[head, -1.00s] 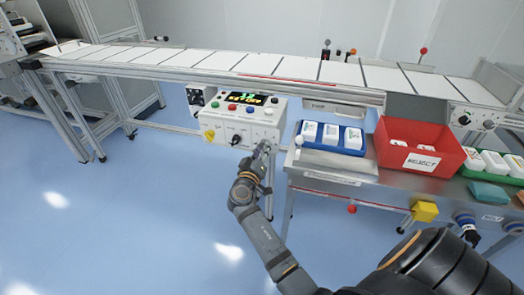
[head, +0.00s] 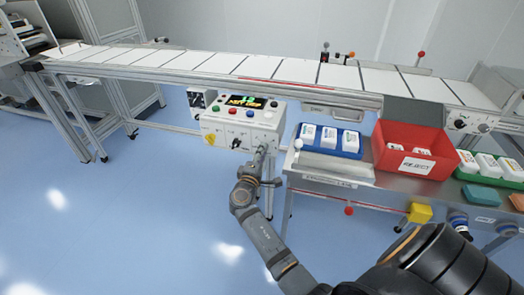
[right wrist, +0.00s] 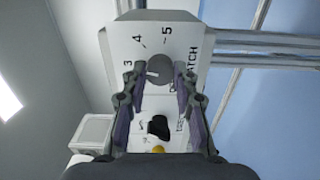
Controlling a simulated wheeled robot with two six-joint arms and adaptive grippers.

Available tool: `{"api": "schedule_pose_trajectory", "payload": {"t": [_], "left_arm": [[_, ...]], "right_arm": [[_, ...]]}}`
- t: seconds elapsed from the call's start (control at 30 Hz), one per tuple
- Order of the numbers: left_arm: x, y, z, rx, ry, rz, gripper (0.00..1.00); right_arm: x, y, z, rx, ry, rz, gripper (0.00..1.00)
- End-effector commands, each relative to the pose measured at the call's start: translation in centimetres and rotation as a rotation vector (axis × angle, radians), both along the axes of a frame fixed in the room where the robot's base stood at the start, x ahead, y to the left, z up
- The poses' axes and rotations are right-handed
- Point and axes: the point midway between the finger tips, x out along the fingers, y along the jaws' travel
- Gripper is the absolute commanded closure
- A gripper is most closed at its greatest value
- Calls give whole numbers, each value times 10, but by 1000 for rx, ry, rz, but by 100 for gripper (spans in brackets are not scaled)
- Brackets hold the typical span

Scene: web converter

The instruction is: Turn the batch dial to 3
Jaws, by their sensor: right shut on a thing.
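The batch dial (right wrist: 160,66) is a round grey knob on the white control panel (head: 210,125). In the right wrist view it sits between the fingers of my right gripper (right wrist: 156,80), which is shut on it. A short white mark shows on the dial's left side in that view. The printed numbers 3, 4 and 5 stand around its rim; the mark lies on the side of the 3, but I cannot tell if it lines up. In the head view my right gripper (head: 262,151) reaches the panel's right end and hides the dial. My left gripper is not in view.
A black knob (right wrist: 158,127) is near the dial. The panel carries a lit display (head: 246,102) and coloured buttons. A conveyor (head: 200,62) runs behind. A bench with a blue tray (head: 345,153) and red reject bin (head: 440,158) stands close on the right.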

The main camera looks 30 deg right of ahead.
Motion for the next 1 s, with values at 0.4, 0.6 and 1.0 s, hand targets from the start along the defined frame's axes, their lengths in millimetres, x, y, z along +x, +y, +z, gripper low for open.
{"api": "schedule_pose_trajectory", "payload": {"t": [0.4, 0.6, 1.0], "left_arm": [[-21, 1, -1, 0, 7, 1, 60], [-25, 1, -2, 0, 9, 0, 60], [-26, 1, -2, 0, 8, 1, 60]], "right_arm": [[1, 1, 1, -142, 168, 4, 100], [1, 1, 0, -167, 198, 4, 100], [1, 1, -1, -172, 204, 4, 100]]}}
